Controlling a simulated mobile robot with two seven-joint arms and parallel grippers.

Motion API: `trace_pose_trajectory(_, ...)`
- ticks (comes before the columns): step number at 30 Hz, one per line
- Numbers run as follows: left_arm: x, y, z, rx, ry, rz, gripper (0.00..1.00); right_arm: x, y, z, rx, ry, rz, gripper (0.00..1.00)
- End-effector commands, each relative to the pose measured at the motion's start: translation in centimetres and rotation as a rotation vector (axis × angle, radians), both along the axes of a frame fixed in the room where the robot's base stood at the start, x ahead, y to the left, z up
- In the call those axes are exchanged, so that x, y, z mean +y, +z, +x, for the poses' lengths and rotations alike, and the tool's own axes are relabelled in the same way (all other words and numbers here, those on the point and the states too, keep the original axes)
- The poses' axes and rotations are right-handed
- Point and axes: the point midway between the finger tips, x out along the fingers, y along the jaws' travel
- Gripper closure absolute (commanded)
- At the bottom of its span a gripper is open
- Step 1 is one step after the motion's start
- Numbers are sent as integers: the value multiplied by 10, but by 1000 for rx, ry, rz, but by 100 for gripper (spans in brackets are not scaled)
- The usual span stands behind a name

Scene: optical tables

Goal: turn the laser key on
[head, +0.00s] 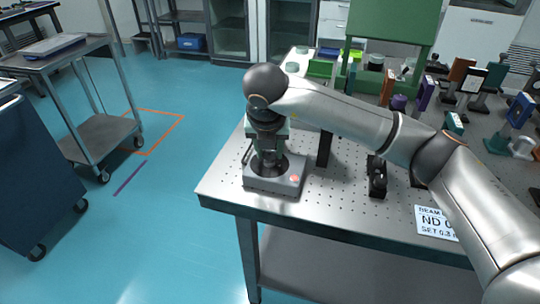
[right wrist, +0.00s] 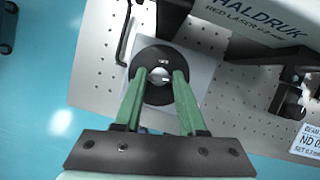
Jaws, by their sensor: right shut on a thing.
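The laser key box is a grey box (head: 272,185) with an orange-red button (head: 294,179), near the left front corner of the optical table (head: 330,200). In the right wrist view a black round dial (right wrist: 152,93) sits on the box's pale top, with the small silver key (right wrist: 160,74) at its middle. My right gripper (right wrist: 158,78) points down over the dial, its green fingers shut on the key from both sides. In the head view the gripper (head: 268,163) and wrist hide most of the key. The key's exact angle is unclear. My left gripper is not in view.
A laser housing (right wrist: 262,30) lettered "HALDRUK" lies beside the box in the right wrist view. Black mounts (head: 377,178) and a white "ND" sign (head: 435,222) are to the right on the table. A grey cart (head: 100,135) stands at left; blue floor lies between.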

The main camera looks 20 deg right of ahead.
Motion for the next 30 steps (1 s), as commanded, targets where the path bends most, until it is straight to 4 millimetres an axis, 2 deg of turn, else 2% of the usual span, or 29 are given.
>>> trace_pose_trajectory(12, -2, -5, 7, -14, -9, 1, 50, 1, 1, 1, -3, -201, 1, 100)
trace_pose_trajectory(29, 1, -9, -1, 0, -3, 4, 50, 1, 1, 1, -3, -233, 1, 100)
trace_pose_trajectory(30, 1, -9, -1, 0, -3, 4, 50, 1, 1, 1, -3, -233, 1, 59)
